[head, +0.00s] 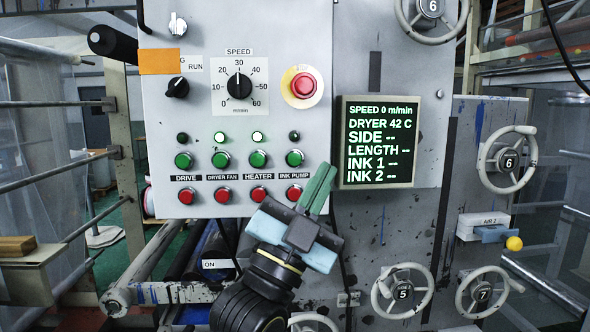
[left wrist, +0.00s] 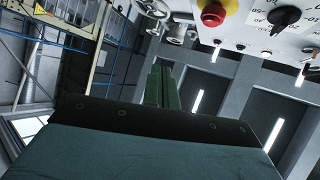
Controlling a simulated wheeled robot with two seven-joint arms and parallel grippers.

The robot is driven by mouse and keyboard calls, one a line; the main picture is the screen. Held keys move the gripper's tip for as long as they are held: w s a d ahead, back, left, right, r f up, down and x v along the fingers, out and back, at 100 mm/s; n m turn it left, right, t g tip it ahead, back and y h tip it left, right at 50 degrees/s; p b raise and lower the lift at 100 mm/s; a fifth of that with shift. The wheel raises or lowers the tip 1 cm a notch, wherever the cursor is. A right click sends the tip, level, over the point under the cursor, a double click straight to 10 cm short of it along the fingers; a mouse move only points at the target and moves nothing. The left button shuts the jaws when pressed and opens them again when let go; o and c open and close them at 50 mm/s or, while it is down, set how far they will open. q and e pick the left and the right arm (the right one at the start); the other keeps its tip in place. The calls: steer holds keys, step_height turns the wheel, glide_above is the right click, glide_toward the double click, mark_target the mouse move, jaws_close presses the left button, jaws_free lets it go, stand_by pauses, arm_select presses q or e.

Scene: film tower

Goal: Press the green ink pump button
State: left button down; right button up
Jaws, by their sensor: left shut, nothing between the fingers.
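The green ink pump button (head: 294,158) is at the right end of the green row on the grey control panel (head: 163,110), above the red ink pump button (head: 293,192) and the INK PUMP label (head: 294,176). My left gripper (head: 326,172) is shut and empty. Its green fingertips point up and are just right of and below the green button in the head view. I cannot tell the gap between fingers and panel. In the left wrist view the shut fingers (left wrist: 161,85) show, but the ink pump button does not. My right gripper is not in view.
A red emergency button (head: 303,86) on a yellow base sits above. A dark display (head: 377,142) stands right of the fingers. Other green and red buttons line the panel to the left. Handwheels (head: 507,159) stick out at the right.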

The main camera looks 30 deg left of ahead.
mark_target(295, 159)
arm_select(q)
steer(key=a+y, duration=0.1)
steer(key=y, duration=0.2)
steer(key=a+y+b, duration=0.1)
steer(key=y, duration=0.3)
steer(key=w+a+f+m+y+b, duration=0.1)
steer(key=y, duration=0.3)
steer(key=shift+w+a, duration=0.1)
steer(key=shift+a, duration=0.25)
steer(key=shift+w, duration=0.1)
steer(key=shift+w+a+b, duration=0.1)
steer(key=shift+w+a, duration=0.65)
steer(key=shift+w, duration=0.5)
steer(key=shift+w+a+b, duration=0.15)
steer(key=shift+w+a, duration=0.65)
steer(key=shift+w, duration=0.4)
steer(key=shift+w+a+b, duration=0.1)
steer(key=shift+w+a, duration=0.65)
steer(key=shift+w, duration=0.5)
steer(key=shift+w+a, duration=0.2)
steer(key=shift+w, duration=0.15)
